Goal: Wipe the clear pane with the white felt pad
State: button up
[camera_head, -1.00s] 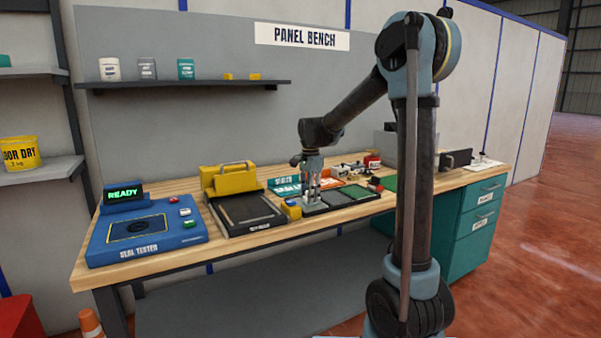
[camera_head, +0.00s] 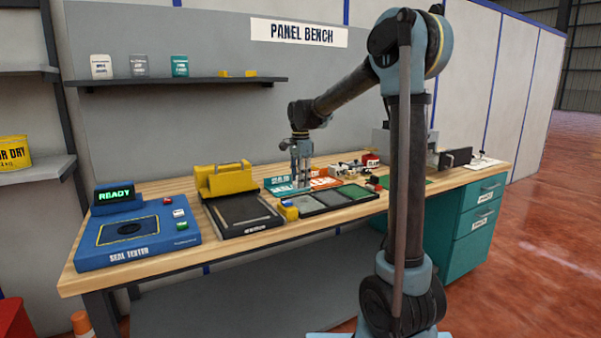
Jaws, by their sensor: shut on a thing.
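My gripper (camera_head: 301,178) points down over the teal mat (camera_head: 276,184) and the orange mat (camera_head: 324,181) behind the compartment tray. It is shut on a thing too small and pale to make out. I cannot tell whether this thing touches the mats. I cannot surely pick out the clear pane or the white felt pad at this size.
A blue seal tester (camera_head: 137,236) with a lit READY display is at the left. A black tray (camera_head: 243,214) with a yellow block (camera_head: 223,180) behind it stands beside it. Small parts crowd the right.

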jog(key=shift+a+r, duration=0.1)
jog(key=shift+r, duration=1.6)
